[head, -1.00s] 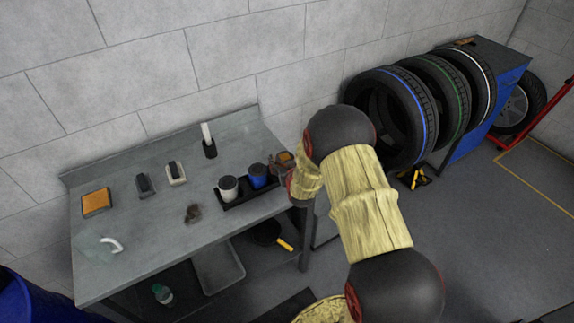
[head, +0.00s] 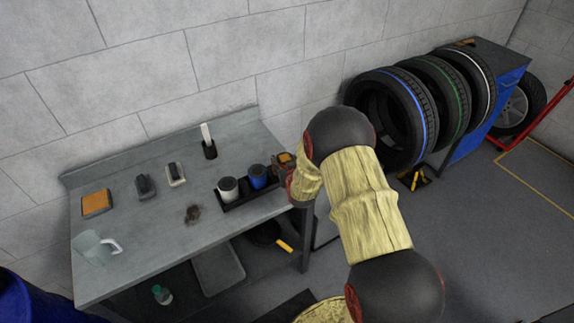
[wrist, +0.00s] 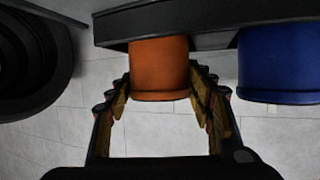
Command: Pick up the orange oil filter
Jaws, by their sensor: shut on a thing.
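The orange oil filter (wrist: 160,68) is a short orange cylinder. In the wrist view it sits between the two fingers of my gripper (wrist: 160,88), which is shut on it. Its base meets the black tray (wrist: 205,33), and I see no clear gap there. In the head view only a little of the filter (head: 284,158) shows at the right end of the tray (head: 232,204), because my gripper (head: 286,167) and wrist cover most of it.
A blue filter (head: 257,176) stands close beside the orange one, with a white one (head: 228,188) beyond it. Tyres (head: 405,105) stand to the right.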

